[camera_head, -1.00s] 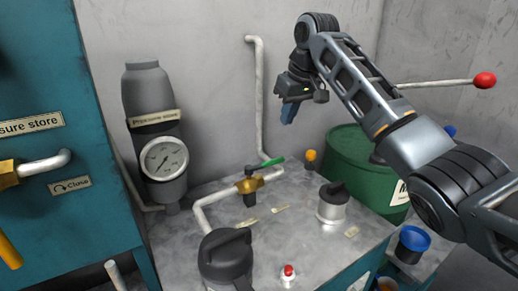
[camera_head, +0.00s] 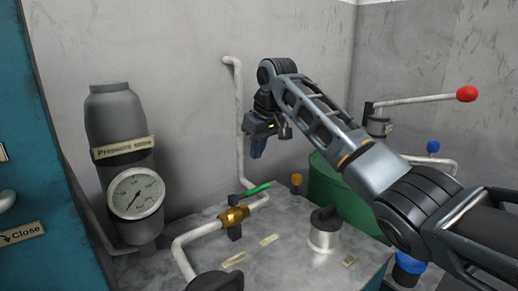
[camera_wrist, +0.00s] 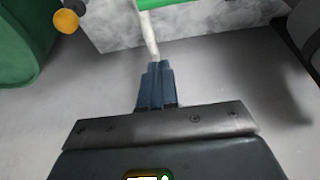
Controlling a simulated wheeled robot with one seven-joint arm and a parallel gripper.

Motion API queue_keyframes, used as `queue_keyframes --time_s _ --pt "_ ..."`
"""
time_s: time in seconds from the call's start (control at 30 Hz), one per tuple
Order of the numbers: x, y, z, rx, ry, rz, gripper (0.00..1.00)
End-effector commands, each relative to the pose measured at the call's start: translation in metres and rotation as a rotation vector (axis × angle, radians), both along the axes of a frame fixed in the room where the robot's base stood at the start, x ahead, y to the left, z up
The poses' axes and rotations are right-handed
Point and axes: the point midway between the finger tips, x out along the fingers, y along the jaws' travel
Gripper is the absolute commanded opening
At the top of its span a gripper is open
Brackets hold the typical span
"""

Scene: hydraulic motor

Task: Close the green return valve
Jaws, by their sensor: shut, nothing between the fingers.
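The green return valve has a brass body (camera_head: 234,217) on a pale pipe above the grey metal tank top. Its green lever (camera_head: 254,190) points to the right and slightly up, roughly along the pipe. My gripper (camera_head: 257,148) is above and beyond the valve in the head view, with its blue fingers pointing down, apart from the lever. In the wrist view my gripper (camera_wrist: 158,68) has its blue fingers together and empty. A green strip (camera_wrist: 160,3) at the top edge of the wrist view may be the lever; the brass body is not clearly seen there.
A grey cylinder with a gauge (camera_head: 136,193) stands left of the valve. A black-capped filler (camera_head: 325,228) and a green drum (camera_head: 325,182) are to the right. An orange knob (camera_head: 296,179) stands behind the tank. A vertical pipe (camera_head: 239,120) runs up the wall beside my gripper.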

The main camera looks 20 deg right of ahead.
Motion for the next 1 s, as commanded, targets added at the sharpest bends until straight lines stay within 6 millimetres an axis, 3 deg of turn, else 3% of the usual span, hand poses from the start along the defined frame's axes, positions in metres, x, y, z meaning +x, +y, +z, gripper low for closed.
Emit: queue_keyframes --time_s 0.2,0.47,1.0 --pt "0.012 0.004 -0.036 0.0 0.003 0.0 0.0" --pt "0.022 0.007 -0.067 0.0 0.002 0.0 0.0" --pt "-0.014 -0.004 -0.072 0.0 0.0 0.0 0.0"
